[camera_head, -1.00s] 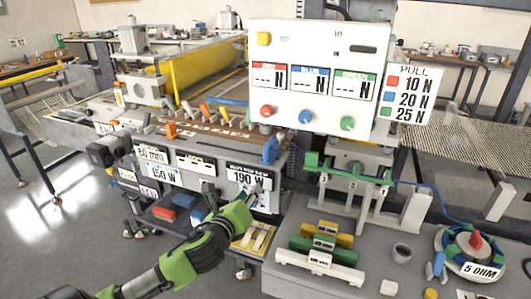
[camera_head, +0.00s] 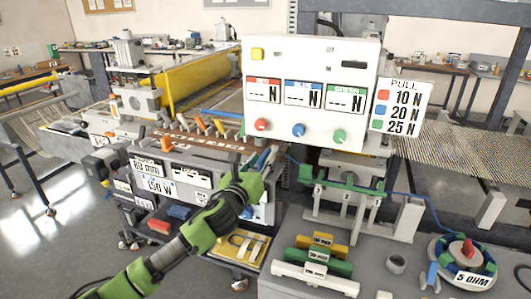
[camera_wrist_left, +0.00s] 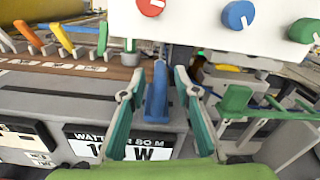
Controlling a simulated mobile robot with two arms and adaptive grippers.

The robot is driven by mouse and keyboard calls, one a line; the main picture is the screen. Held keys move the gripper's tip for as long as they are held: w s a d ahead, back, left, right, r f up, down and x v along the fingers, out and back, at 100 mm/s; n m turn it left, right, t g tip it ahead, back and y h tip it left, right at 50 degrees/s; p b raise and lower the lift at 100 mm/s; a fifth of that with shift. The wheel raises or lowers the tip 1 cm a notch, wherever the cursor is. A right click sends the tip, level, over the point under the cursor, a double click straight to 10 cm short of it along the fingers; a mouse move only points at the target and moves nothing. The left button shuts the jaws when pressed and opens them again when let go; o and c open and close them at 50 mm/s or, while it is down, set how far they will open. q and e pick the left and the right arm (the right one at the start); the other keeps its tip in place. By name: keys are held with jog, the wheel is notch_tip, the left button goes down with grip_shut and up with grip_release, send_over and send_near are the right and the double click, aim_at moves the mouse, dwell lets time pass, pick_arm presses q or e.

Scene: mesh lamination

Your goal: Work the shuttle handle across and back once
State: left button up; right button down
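The blue handle that I take for the shuttle handle (camera_wrist_left: 157,92) stands upright at the right end of the brown slotted rail in the left wrist view. My left gripper (camera_wrist_left: 158,100) is open, with one finger on each side of the handle and small gaps showing between. In the head view the left gripper (camera_head: 264,165) is at the front of the machine, below the white display panel, and largely hides the handle. My right gripper is not in view.
The white panel (camera_head: 312,90) with red, blue and green knobs hangs close above. Orange, yellow and other coloured levers (camera_head: 205,125) line the rail to the left. A green bracket (camera_head: 342,188) is to the right, with a grey bench holding coloured blocks (camera_head: 318,262) and a spool.

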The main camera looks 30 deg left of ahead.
aim_at(265, 155)
pick_arm(q)
jog(key=shift+x, duration=1.75)
grip_shut()
